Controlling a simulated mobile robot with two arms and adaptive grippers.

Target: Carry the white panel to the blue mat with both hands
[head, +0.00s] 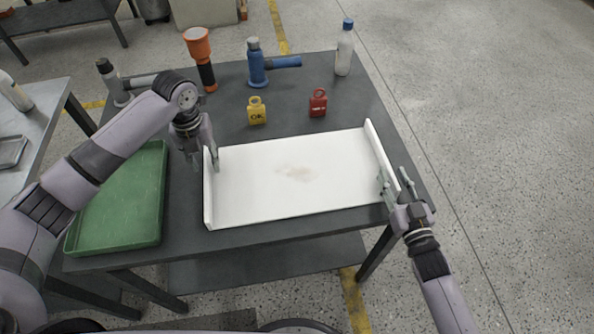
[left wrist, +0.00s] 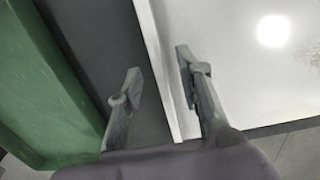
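The white panel (head: 270,200) lies flat on the dark table, with a raised lip along its left and right ends and a faint brownish stain in the middle. My left gripper (head: 204,162) is at the panel's left lip. In the left wrist view its spread fingers (left wrist: 158,75) stand on either side of the lip (left wrist: 158,65), with a gap on the outer side. My right gripper (head: 394,178) is at the right lip, its fingers apart, one inside and one outside the lip. No blue mat shows in either view.
A green tray (head: 150,180) lies left of the panel. Behind it stand a yellow padlock (head: 257,112), a red padlock (head: 318,104), a blue tool (head: 256,65), an orange flashlight (head: 200,50) and a white bottle (head: 345,50). Open floor lies to the right.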

